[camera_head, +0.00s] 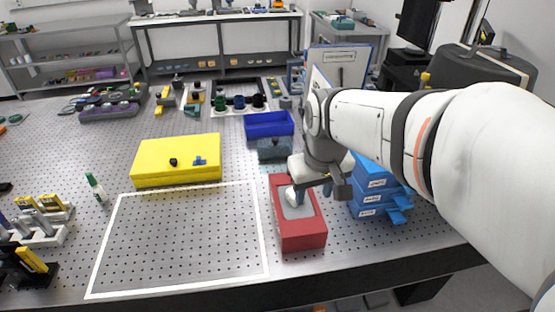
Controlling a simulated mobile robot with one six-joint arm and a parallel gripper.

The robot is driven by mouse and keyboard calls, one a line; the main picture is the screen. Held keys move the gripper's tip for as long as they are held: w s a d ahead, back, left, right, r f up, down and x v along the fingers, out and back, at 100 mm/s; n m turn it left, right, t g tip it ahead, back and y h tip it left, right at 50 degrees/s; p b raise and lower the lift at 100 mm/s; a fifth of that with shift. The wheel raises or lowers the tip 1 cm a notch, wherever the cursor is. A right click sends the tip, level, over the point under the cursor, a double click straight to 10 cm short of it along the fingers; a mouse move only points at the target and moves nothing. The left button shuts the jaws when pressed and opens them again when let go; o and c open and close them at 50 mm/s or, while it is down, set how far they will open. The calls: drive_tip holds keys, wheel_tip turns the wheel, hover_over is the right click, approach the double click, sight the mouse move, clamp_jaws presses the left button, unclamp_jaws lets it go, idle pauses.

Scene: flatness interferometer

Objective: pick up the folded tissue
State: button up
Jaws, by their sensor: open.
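A red box (301,236) stands on the perforated table near its front edge, right of the white outlined square. A pale grey patch (297,212) lies on its top. A small white piece, which looks like the folded tissue (291,196), shows at the left of this patch, partly hidden by my gripper. My gripper (312,192) is open and points down over the far half of the red box, right beside the white piece. I cannot tell whether its fingers touch the tissue.
A blue drawer stack (372,188) stands close on the right of the red box. A blue bin (269,125) is behind. A yellow case (178,160) lies at the left. The white outlined square (185,240) is empty.

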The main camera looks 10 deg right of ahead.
drive_tip(key=w+f+n, duration=0.1)
drive_tip(key=w+f, duration=0.1)
drive_tip(key=w, duration=0.2)
drive_tip(key=w+f+n+g+b, duration=0.1)
drive_tip(key=w+f, duration=0.1)
drive_tip(key=w, duration=0.3)
drive_tip(key=w+f+g, duration=0.1)
drive_tip(key=w+f, duration=0.2)
drive_tip(key=w, duration=0.2)
drive_tip(key=shift+w+n+b, duration=0.15)
drive_tip(key=shift+n+b, duration=0.15)
drive_tip(key=shift+n, duration=0.1)
drive_tip(key=shift+w+f, duration=0.2)
drive_tip(key=f, duration=0.2)
drive_tip(key=f+p, duration=0.1)
drive_tip(key=f, duration=0.4)
drive_tip(key=shift+s+f+p, duration=0.25)
drive_tip(key=shift+f+p, duration=0.05)
drive_tip(key=shift+f, duration=0.05)
drive_tip(key=shift+c, duration=0.2)
